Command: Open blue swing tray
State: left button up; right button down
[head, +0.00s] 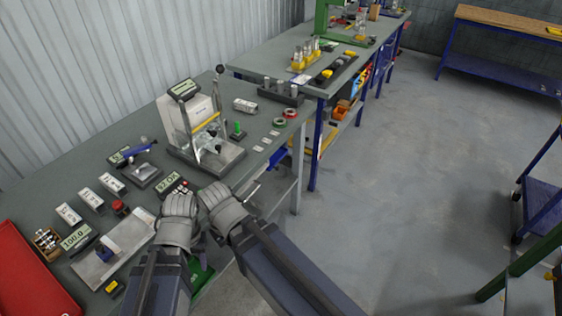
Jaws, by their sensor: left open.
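A small blue tray (278,158) shows at the right edge of the near table, just below the tabletop; most of it is hidden by the table, and I cannot tell how far it is swung out. My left gripper (181,200) is open over the table's front edge, to the left of and nearer than the blue tray. My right gripper (214,194) is close beside it on the right, also apart from the tray. Its jaws are not clear from this angle.
The near table (60,174) holds a white test machine (190,118), small boxes, displays and a red tray (32,275). A second table (345,68) stands behind. A blue cart (545,205) is at the right. The grey floor (400,190) between is clear.

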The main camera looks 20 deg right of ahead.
aim_at(280, 153)
jog(key=z, duration=0.9)
jog(key=i+z, duration=0.15)
jog(key=z, duration=0.6)
jog(key=i, duration=0.4)
